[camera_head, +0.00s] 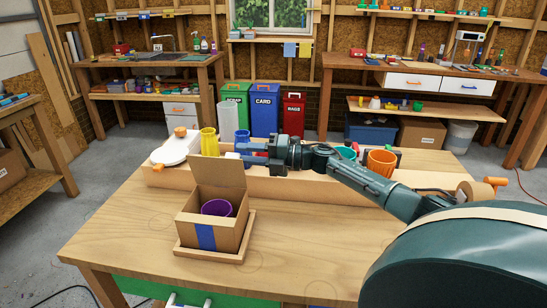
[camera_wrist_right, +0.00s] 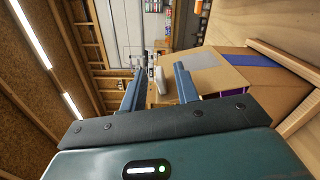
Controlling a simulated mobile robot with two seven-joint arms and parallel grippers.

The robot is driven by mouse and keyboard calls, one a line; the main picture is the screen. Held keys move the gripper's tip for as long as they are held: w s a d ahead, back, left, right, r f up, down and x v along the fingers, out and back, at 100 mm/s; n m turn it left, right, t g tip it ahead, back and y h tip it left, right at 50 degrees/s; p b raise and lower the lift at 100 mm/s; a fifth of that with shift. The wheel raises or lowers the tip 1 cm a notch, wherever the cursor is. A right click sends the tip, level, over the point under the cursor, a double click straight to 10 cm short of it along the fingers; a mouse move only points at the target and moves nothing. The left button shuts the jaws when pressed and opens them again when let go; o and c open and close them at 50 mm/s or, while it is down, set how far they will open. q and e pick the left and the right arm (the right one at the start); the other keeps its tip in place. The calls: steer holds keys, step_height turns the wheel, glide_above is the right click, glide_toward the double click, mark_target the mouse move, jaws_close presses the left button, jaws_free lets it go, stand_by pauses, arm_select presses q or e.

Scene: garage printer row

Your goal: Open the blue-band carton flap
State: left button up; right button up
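The blue-band carton (camera_head: 183,228) stands on a small wooden tray (camera_head: 246,250) on the near workbench, with a blue band (camera_head: 205,237) down its front. Its flap (camera_head: 217,173) is raised at the back edge, leaning slightly back, and the top is open. A purple cup (camera_head: 217,208) shows inside. My right gripper (camera_head: 246,149) is behind and right of the flap, fingers pointing left. In the wrist view its fingers (camera_wrist_right: 158,88) are apart with nothing clearly held; the flap (camera_wrist_right: 212,76) shows beside and beyond one finger. I cannot tell whether they touch. My left gripper is not in view.
A long wooden ledge (camera_head: 300,190) runs behind the carton, bearing a white device (camera_head: 176,150), a yellow cup (camera_head: 209,142) and an orange pot (camera_head: 381,162). My right arm crosses above it. The bench top (camera_head: 130,215) left of the carton is clear.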

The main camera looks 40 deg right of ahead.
arm_select(q)
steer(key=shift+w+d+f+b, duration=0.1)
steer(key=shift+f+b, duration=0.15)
steer(key=shift+b, duration=0.5)
arm_select(e)
steer(key=v, duration=0.9)
steer(key=shift+s, duration=0.15)
